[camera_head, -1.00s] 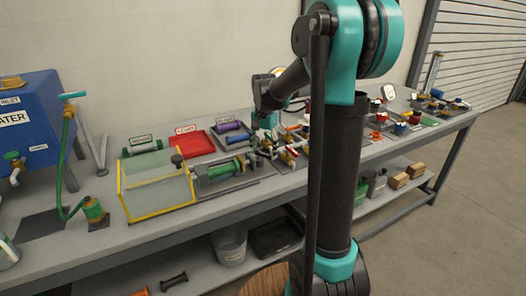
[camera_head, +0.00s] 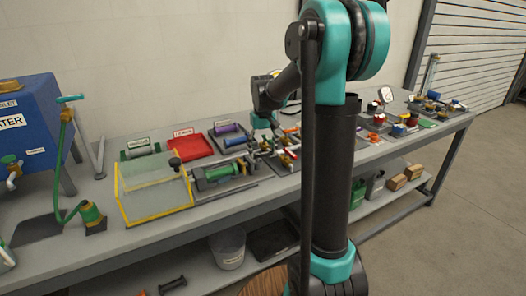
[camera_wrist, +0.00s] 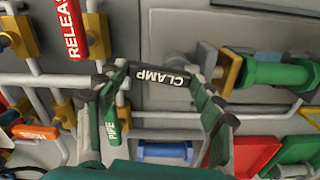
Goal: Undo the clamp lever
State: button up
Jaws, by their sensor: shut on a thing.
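The dark clamp lever (camera_wrist: 150,77), with the white word CLAMP on it, lies across the upper middle of the wrist view. My gripper (camera_wrist: 155,80) is around it, a finger at either end, shut on the lever. The text appears upside down. In the head view my gripper (camera_head: 265,124) is low over the pipework in the middle of the bench. The lever is too small to make out there.
A red RELEASE handle (camera_wrist: 73,28), a green PIPE handle (camera_wrist: 111,125) and an orange handle (camera_wrist: 34,131) sit close by on grey pipes. A green cylinder (camera_wrist: 280,74) lies to the right. A yellow-edged clear guard (camera_head: 155,188) stands left of my gripper on the bench.

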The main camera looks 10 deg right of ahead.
jog(key=shift+w+n, duration=0.2)
jog(key=shift+n, duration=0.8)
jog(key=o, duration=1.2)
jog(key=shift+c, duration=0.2)
notch_tip(320, 180, up, 12)
